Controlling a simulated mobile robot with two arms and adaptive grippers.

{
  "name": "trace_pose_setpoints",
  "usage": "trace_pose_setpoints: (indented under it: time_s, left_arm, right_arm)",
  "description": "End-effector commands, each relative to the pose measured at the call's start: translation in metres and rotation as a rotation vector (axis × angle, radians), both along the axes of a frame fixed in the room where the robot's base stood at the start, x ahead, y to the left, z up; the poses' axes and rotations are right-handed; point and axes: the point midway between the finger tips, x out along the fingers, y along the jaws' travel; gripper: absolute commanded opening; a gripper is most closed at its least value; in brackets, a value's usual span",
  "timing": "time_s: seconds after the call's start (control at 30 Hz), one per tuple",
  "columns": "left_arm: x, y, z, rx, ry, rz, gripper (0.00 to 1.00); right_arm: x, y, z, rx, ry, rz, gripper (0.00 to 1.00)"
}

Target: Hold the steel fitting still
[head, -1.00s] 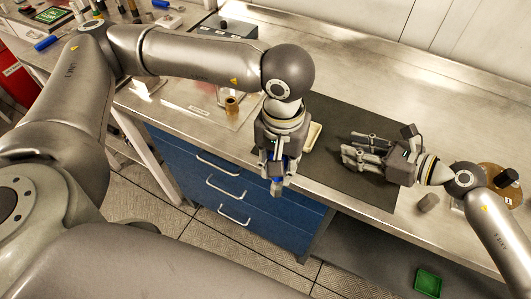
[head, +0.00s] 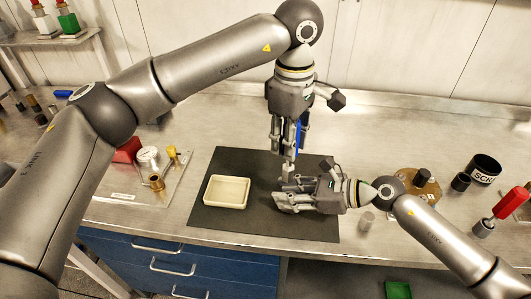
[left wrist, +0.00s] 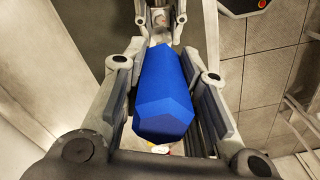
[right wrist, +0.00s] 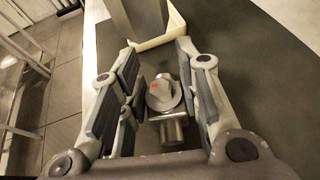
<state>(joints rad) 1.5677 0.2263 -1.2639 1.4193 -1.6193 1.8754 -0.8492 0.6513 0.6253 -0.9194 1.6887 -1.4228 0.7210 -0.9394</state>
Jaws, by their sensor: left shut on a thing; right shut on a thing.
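The steel fitting (right wrist: 168,98), a grey metal piece with a small red mark, sits between the fingers of my right gripper (right wrist: 160,88) in the right wrist view. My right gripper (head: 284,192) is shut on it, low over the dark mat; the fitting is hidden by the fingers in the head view. My left gripper (head: 290,138) points down just above the right gripper. It is shut on a blue handle (left wrist: 163,90), which also shows in the head view (head: 300,136). A grey metal shaft extends below the left fingers; whether it touches the fitting is unclear.
A cream tray (head: 227,191) lies on the dark mat (head: 255,222), left of the grippers. Brass parts (head: 156,182) and a red block (head: 127,150) stand further left. A black cup (head: 484,168) and a red-handled tool (head: 510,203) stand at right.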

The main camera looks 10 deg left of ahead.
Motion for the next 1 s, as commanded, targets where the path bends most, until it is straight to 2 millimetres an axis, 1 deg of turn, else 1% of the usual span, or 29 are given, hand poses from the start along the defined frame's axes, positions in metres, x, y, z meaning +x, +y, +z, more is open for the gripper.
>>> trace_pose_setpoints:
  time_s: [0.1, 0.23, 0.47, 0.8, 1.0]
  left_arm:
    - [-0.002, -0.009, 0.005, -0.001, -0.002, 0.041, 0.00]
    - [-0.003, -0.012, 0.004, 0.000, -0.001, 0.058, 0.00]
    - [-0.003, -0.011, -0.009, 0.000, 0.000, 0.057, 0.00]
    - [-0.004, -0.011, -0.034, 0.001, 0.001, 0.055, 0.00]
    - [-0.003, -0.011, -0.032, 0.001, -0.001, 0.055, 0.00]
  right_arm:
    - [0.001, -0.001, 0.000, -0.001, -0.001, -0.002, 0.00]
    - [0.001, -0.001, 0.000, -0.001, -0.001, -0.002, 0.00]
    - [0.001, -0.001, 0.000, -0.001, -0.001, -0.002, 0.00]
    - [0.001, -0.001, 0.000, -0.001, -0.001, -0.002, 0.00]
    - [0.001, -0.001, 0.000, -0.001, -0.001, -0.002, 0.00]
